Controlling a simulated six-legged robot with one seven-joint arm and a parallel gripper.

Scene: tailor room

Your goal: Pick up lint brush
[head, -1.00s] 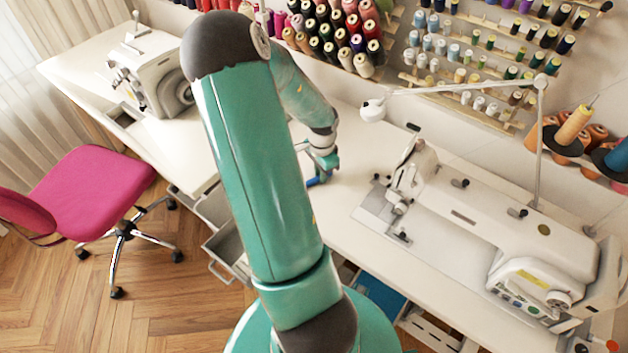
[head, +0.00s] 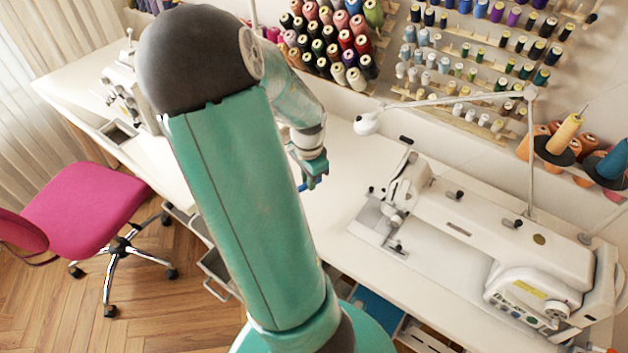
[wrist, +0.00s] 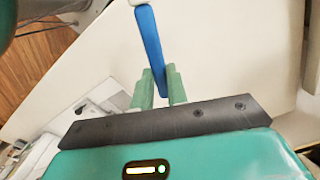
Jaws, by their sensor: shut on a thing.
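The lint brush (wrist: 150,45) is a blue stick with a pale end at the top of the wrist view. My gripper (wrist: 161,88) is shut on its lower part, with a green finger on each side. In the head view my gripper (head: 314,178) is above the white table, left of the sewing machine. Only a small blue bit of the brush (head: 302,187) shows there beside the fingers; the rest is hidden.
A white sewing machine (head: 470,225) stands on the white table (head: 330,235) at right, with a thin lamp arm (head: 455,92) above it. Thread racks (head: 480,55) hang on the wall. Open drawers (head: 215,268) and a pink chair (head: 85,205) are at left.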

